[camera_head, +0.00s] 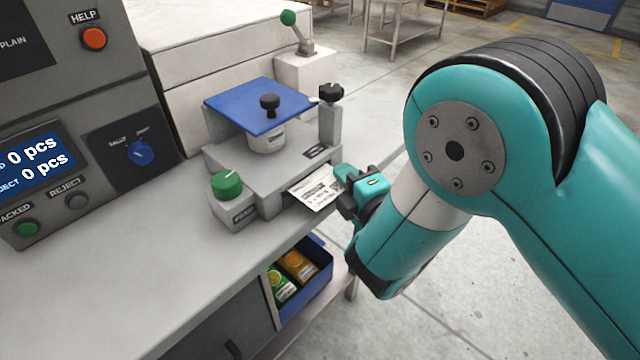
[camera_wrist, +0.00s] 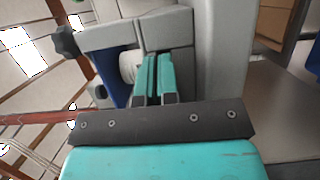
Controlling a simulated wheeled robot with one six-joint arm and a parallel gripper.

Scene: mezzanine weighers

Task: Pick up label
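The label (camera_head: 318,187) is a small white printed slip with black text and a code block. It sticks out of the front of the grey weigher (camera_head: 262,172), below its blue plate (camera_head: 258,106). My gripper (camera_head: 344,181) is at the label's outer right end in the head view. In the wrist view my gripper's two teal fingers (camera_wrist: 157,78) are close together, with only a thin dark line between them. They look shut on the label's end. The label itself cannot be made out in the wrist view, and its inner end is hidden in the weigher.
A control panel (camera_head: 75,130) with buttons and a display stands left. A green knob (camera_head: 227,184) sits on the weigher's near corner. A blue bin (camera_head: 318,287) with green and orange packets is below the grey bench top (camera_head: 150,262). Open floor lies right.

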